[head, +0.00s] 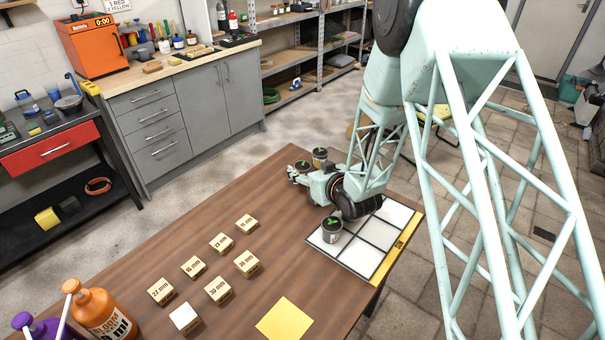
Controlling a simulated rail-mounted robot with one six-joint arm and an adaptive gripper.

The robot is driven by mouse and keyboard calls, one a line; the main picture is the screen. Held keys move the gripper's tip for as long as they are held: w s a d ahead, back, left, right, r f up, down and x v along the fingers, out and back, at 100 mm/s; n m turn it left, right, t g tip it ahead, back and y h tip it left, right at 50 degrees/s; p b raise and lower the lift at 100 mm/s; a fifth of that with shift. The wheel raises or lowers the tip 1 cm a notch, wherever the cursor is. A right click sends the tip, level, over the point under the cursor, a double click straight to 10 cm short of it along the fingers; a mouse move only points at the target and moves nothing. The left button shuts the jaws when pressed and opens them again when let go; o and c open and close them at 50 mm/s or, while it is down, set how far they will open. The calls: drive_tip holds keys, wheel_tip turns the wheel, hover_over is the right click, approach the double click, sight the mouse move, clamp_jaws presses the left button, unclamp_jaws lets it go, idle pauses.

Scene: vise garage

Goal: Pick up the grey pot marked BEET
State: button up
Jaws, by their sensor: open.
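A dark grey pot (331,230) with a green sprout stands upright on the near left cell of the white grid board (392,213); its marking is too small to read. Two more small pots with sprouts stand at the far end of the table, one pot (320,159) behind my gripper and another pot (303,169) right by its fingers. No BEET label is readable on any of them. My gripper (295,172) is open, at the table's far edge, pointing left. Its fingers are small here, and I cannot tell whether the pot beside them is between them or only near.
Several wooden blocks marked in mm (220,290) lie on the brown table's (290,235) left half. A yellow square (284,319) lies at the front. Orange (103,314) and purple (42,326) bottles stand front left. The table between blocks and board is clear.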

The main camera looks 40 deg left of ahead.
sight(302, 165)
drive_tip(key=shift+x, duration=1.5)
drive_tip(key=shift+d, duration=0.1)
drive_tip(key=c, duration=1)
drive_tip(key=shift+r+p, duration=0.75)
drive_tip(key=shift+r, duration=4.2)
